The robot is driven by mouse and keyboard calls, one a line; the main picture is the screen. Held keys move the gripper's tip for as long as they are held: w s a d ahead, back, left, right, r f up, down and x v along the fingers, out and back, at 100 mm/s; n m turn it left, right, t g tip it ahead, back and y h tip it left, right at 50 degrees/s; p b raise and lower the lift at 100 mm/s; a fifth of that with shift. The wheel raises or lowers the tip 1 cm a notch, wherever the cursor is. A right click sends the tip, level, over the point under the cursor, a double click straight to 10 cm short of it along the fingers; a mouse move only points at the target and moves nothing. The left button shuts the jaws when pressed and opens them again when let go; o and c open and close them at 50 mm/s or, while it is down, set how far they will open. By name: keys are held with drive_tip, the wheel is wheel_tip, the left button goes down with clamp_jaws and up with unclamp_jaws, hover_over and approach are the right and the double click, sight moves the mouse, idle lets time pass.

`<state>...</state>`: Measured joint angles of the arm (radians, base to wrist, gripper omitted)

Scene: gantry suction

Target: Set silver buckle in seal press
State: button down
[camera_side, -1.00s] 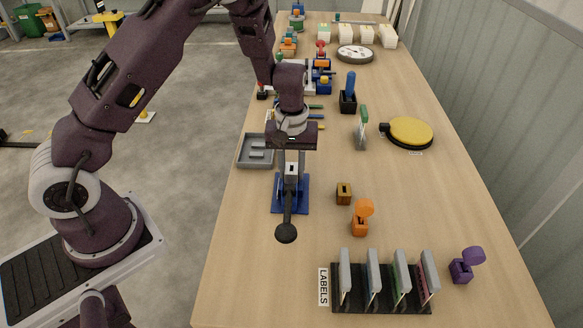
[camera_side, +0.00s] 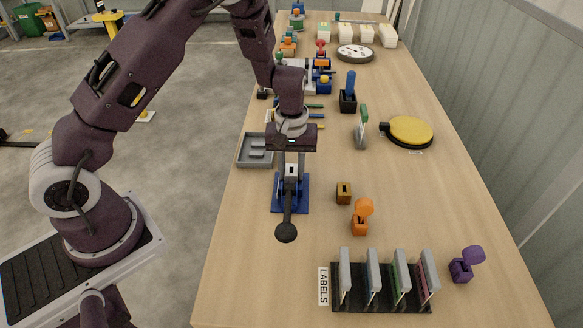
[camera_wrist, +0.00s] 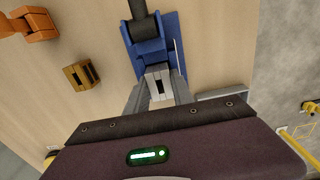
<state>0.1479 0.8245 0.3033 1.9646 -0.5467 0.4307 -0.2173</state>
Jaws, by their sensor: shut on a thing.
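The silver buckle (camera_side: 291,171) is a small pale grey block with a dark slot. It also shows in the wrist view (camera_wrist: 158,83). My gripper (camera_side: 290,174) is shut on it, with one finger on each side, pointing down. A blue press (camera_side: 302,205) with a dark lever ending in a black ball (camera_side: 286,232) stands right at the fingers; it also shows in the wrist view (camera_wrist: 150,45). The buckle is at the press's back part, in line with the lever. Whether it touches the press's seat cannot be told; the fingers hide its lower part.
A brass slotted block (camera_side: 343,193) and an orange hinged piece (camera_side: 360,219) stand right of the press. A grey tray (camera_side: 244,153) lies behind left. A black label rack (camera_side: 383,303) and a purple hinged piece (camera_side: 462,269) are in front.

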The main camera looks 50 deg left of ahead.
drive_tip(key=shift+r, duration=0.4)
drive_tip(key=shift+a, duration=0.1)
idle(0.5)
drive_tip(key=shift+f, duration=0.5)
idle(0.8)
drive_tip(key=shift+r, duration=0.15)
